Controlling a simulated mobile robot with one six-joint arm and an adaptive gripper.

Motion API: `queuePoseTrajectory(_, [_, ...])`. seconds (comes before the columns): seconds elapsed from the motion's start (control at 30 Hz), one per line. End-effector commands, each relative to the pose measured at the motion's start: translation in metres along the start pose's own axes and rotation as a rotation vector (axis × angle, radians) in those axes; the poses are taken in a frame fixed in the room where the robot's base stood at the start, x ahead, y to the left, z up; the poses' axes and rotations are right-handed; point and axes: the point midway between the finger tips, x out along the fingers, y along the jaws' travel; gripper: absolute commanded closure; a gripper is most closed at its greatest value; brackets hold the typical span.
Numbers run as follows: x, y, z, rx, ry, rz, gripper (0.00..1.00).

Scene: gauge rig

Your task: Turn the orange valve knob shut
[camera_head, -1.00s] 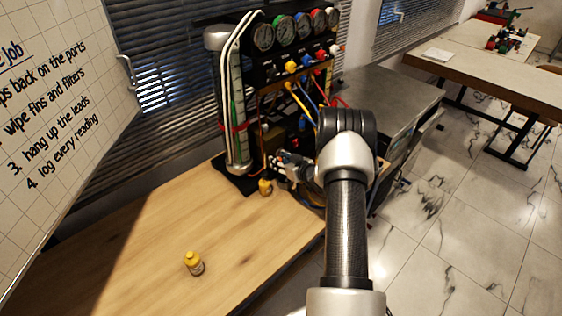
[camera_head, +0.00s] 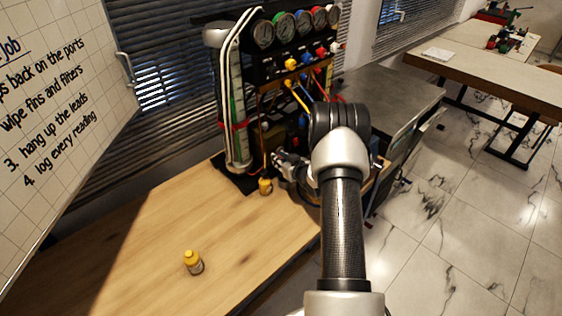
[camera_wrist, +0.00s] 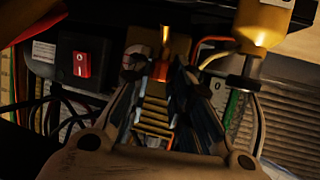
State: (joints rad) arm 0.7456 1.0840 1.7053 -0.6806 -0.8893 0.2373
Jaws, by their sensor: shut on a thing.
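The orange valve knob (camera_wrist: 162,68) shows as a small orange piece between my fingertips in the wrist view. My gripper (camera_wrist: 160,72) is closed on it, one finger on each side, and the fingers hide part of it. In the head view my gripper (camera_head: 277,160) is low at the front of the gauge rig (camera_head: 292,75), just behind a small yellow bottle. The knob cannot be made out there. How far it is turned cannot be told.
The yellow bottle (camera_head: 265,187) stands close to my gripper. Another yellow-capped bottle (camera_head: 193,263) stands on the wooden bench (camera_head: 140,245). A dark box with a red switch (camera_wrist: 82,64) and loose cables are beside my fingers.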

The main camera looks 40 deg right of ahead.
Motion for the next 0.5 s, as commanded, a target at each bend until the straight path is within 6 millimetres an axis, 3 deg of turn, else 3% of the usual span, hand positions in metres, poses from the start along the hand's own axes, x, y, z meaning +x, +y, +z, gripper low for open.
queuePoseTrajectory(0.5, [0.0042,-0.0116,0.0006,0.17,0.001,0.413,1.0])
